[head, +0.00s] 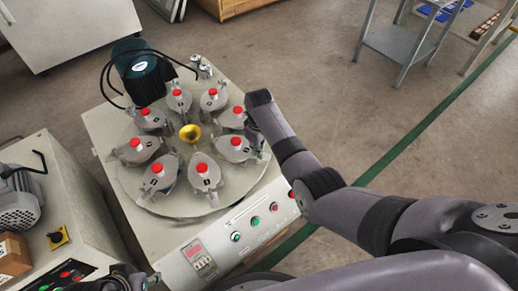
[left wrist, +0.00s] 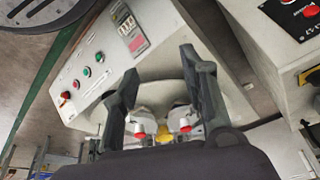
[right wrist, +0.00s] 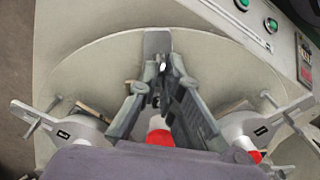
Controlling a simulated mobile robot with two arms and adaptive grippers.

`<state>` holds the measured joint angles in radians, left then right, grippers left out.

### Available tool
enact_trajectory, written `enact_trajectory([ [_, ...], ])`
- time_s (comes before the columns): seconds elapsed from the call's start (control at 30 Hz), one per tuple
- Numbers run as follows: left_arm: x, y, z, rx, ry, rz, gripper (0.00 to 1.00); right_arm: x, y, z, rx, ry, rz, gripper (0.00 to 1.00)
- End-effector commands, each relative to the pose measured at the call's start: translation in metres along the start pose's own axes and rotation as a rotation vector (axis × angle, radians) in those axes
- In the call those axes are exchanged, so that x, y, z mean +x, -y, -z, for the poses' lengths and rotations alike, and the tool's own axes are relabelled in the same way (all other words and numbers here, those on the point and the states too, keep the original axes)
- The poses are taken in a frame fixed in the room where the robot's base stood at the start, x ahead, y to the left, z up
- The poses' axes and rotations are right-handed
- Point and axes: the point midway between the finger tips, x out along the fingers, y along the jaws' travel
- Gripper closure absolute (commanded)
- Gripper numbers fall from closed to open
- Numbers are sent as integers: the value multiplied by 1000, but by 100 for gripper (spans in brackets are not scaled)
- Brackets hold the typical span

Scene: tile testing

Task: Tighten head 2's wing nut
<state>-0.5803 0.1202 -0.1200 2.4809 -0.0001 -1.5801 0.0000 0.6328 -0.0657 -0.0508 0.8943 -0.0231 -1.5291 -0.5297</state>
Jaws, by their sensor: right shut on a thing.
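The round turntable (head: 135,192) carries several grey test heads with red knobs and small black number labels, too small to read surely. My right gripper (head: 256,135) is at the turntable's right rim, beside a grey head (head: 236,151). In the right wrist view its fingertips (right wrist: 163,82) are closed together on a small part, apparently the wing nut, which they mostly hide. A red knob (right wrist: 160,137) shows just behind the fingers. My left gripper (left wrist: 165,95) is open and empty, with its fingers spread; in the head view only part of it shows at the bottom left.
A gold dome (head: 190,132) is at the turntable's centre, and a dark motor (head: 142,72) with cables stands behind it. Buttons (head: 255,221) line the machine's front panel. Another machine (head: 55,170) stands at left. The floor at right is clear up to a metal table (head: 405,43).

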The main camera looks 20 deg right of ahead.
Motion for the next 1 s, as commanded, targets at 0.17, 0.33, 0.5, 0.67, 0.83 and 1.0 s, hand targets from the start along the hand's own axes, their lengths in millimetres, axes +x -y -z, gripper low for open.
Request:
enact_trajectory([
  [0.17, 0, 0, 0, 0, 0, 0, 60, 0, 0, 0, 0, 1, 1, 100],
  [0.33, -3, 0, 1, 0, 0, 0, 60, -1, 1, 0, 17, 2, 2, 100],
  [0.5, -11, 0, 3, 0, 1, 0, 60, -2, 1, 0, 78, 2, 2, 100],
  [0.67, 16, -1, 4, 1, 22, -4, 60, -3, 2, 0, 182, 3, 3, 100],
  [0.83, 62, -3, -3, 4, 44, -8, 60, -4, 4, 0, 326, 4, 3, 100],
  [1.0, 100, -5, -17, 8, 63, -11, 60, -3, 4, 0, 488, 4, 3, 100],
])
